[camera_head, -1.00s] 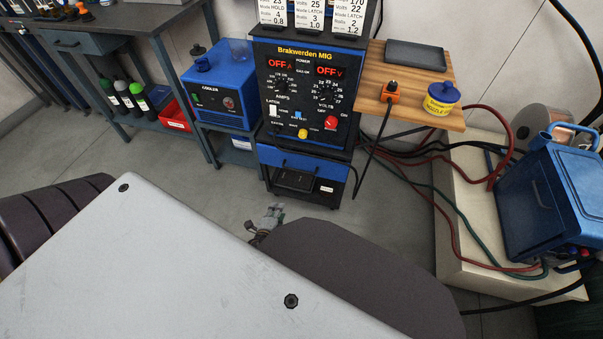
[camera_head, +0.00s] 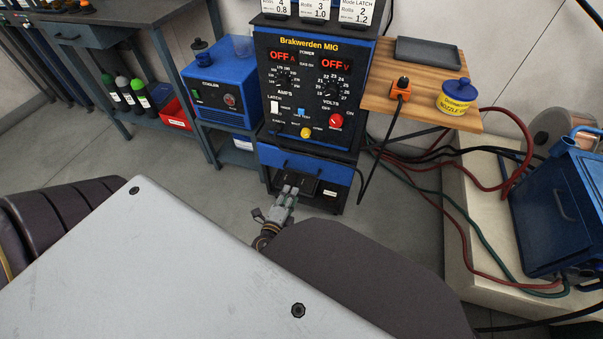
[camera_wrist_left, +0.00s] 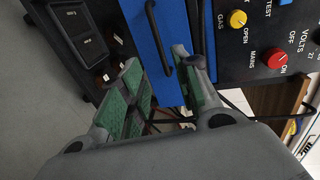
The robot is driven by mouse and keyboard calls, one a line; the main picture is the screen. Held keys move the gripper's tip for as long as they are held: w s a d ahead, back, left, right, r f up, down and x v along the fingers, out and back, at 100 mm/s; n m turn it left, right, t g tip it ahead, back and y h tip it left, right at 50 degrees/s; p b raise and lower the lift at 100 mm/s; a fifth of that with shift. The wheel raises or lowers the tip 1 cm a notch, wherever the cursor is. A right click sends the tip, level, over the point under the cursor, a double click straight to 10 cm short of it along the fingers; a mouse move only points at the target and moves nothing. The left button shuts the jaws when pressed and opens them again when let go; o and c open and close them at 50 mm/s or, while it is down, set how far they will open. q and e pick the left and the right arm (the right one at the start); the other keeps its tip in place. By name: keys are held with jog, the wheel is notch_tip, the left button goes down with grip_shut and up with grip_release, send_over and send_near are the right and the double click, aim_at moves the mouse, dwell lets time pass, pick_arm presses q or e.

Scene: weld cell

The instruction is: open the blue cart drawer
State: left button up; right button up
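The blue cart drawer (camera_head: 325,167) is the blue front under the welder's control panel, and it looks shut. In the left wrist view the drawer front (camera_wrist_left: 144,62) carries a black bar handle (camera_wrist_left: 159,38). My left gripper (camera_head: 289,190) is just in front of the cart, below the drawer front in the head view. In the left wrist view my left gripper (camera_wrist_left: 157,62) is open, with its green-padded fingers apart and the handle showing between and beyond them. I cannot tell whether a finger touches the handle. My right gripper is not in view.
A black box (camera_head: 310,184) sits under the drawer. The blue cooler (camera_head: 215,92) stands left of the welder. A wooden side shelf (camera_head: 425,110) juts out at right, with cables hanging below. Grey floor (camera_head: 215,178) is clear in front of the cart's left side.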

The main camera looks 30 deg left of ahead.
aim_at(301, 172)
pick_arm(q)
jog(key=shift+w, duration=0.15)
jog(key=b+x, duration=0.1)
jog(key=x, duration=1.2)
jog(key=shift+w+a, duration=0.1)
jog(key=shift+w, duration=0.15)
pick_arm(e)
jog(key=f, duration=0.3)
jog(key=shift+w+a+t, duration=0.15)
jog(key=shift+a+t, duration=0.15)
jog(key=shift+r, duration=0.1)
pick_arm(q)
grip_shut()
